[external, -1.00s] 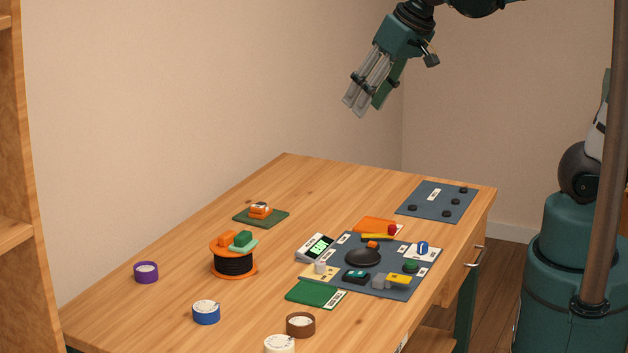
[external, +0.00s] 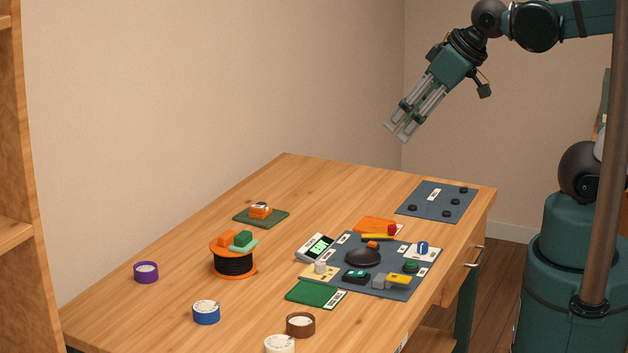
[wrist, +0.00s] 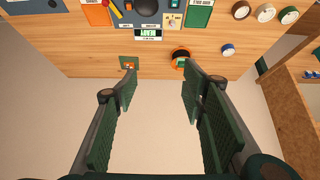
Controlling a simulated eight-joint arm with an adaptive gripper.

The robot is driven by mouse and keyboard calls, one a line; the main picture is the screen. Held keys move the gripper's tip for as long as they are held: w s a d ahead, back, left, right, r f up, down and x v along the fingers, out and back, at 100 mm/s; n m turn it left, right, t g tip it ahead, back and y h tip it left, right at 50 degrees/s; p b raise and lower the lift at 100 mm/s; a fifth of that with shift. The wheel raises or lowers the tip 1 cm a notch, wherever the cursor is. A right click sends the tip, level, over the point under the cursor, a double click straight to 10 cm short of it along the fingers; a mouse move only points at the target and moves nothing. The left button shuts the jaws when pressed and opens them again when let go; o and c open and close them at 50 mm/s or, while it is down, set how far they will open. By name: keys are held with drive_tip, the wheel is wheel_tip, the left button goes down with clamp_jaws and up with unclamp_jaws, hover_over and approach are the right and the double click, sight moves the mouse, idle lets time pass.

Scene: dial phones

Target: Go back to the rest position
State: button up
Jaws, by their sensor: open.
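My gripper (external: 400,137) hangs in the air above the far end of the wooden table (external: 190,240), well clear of everything on it. Its fingers point down and to the left in the external view. In the wrist view my gripper (wrist: 158,82) shows its two green-padded fingers spread apart with nothing between them. Beyond the fingers, the wrist view shows the table (wrist: 85,62) in its upper part and bare floor or wall below.
A dark mat (external: 340,252) holds a black rounded object and several small parts. An orange spool (external: 233,262), a green pad (external: 262,220) and several tape rolls, one blue (external: 206,313), stand on the table. A second dark mat (external: 425,200) lies at the far right. A wooden shelf (external: 18,180) stands left.

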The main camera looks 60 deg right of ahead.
drive_tip(key=shift+f, duration=0.1)
drive_tip(key=shift+f+b, duration=1.15)
drive_tip(key=shift+b, duration=0.15)
idle(0.4)
